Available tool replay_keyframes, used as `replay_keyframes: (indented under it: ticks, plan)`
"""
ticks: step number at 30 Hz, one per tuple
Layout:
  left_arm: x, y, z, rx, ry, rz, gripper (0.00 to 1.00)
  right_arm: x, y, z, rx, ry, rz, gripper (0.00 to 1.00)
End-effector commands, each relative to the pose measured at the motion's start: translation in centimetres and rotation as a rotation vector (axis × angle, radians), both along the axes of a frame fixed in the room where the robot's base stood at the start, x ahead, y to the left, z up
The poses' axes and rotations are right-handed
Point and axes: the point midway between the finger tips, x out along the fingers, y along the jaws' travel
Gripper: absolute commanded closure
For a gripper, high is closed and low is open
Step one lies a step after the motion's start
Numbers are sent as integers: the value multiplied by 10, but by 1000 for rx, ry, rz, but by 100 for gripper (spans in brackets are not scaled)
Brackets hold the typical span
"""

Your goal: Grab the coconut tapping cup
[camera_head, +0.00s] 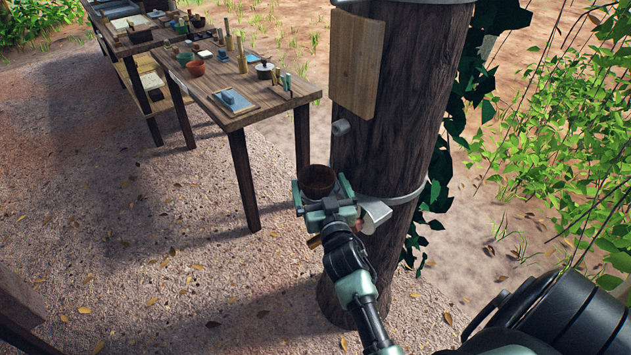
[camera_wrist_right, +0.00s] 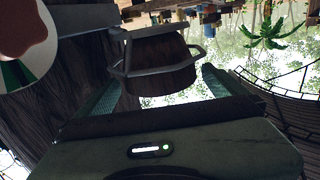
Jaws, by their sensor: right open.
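The coconut tapping cup (camera_head: 318,180) is a dark brown bowl at the side of the tree trunk, at the level of a metal band. My right gripper (camera_head: 322,190) is at the cup, with its fingers on either side of it. In the right wrist view the cup (camera_wrist_right: 158,62) sits in a grey wire ring between the two green-padded fingers (camera_wrist_right: 160,90). The fingers are open, and a gap shows on the cup's right side. Contact on the left side is hard to tell. My left gripper is not in view.
The tree trunk (camera_head: 395,130) stands right beside the gripper, with a wooden board (camera_head: 357,62) and a metal spout (camera_head: 341,127) above the cup. A wooden table (camera_head: 260,112) with bowls and tools is behind. The ground at left is clear.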

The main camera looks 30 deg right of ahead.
Motion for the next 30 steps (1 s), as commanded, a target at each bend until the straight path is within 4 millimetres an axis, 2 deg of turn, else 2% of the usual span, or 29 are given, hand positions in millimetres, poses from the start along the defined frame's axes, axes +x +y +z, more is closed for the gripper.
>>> replay_keyframes:
  ticks: [13, 22, 23, 29, 30]
  plan:
    - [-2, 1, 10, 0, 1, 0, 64, 56, -22, 1, -1, 0, 0, 0]
    - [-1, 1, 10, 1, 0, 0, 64, 62, -24, 0, -1, 1, 1, 0]
    - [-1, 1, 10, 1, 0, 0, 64, 62, -24, 0, -1, 1, 1, 3]
    - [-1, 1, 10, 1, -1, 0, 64, 62, -24, -1, -1, 1, 1, 58]
    - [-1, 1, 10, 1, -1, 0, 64, 62, -24, 0, -1, 1, 1, 59]
